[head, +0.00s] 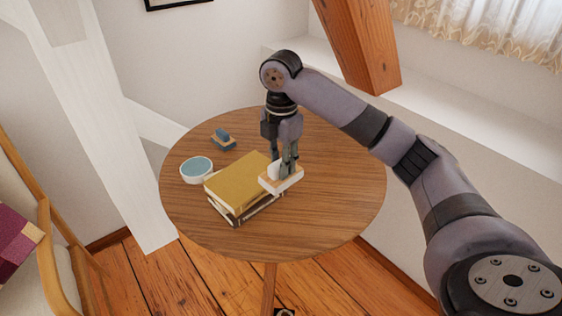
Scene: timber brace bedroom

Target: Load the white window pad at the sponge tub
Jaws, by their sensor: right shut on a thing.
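The white window pad (282,180) is a pale block with a light knob-like grip on top and a tan edge. My right gripper (284,168) points down over the round table and is shut on the pad's grip. The pad is right beside the stacked books; whether it touches the tabletop is hard to tell. The sponge tub (196,168) is a small white round tub with a blue-grey inside, at the table's left. The books stand between the tub and the pad. My left gripper is not in view.
Books, the top one yellow (238,182), lie stacked mid-table. A small blue block-like thing (223,140) stands behind the tub. The round wooden table (335,205) is clear at right and front. A white timber brace (100,110) rises at left; a brown timber (358,45) is behind.

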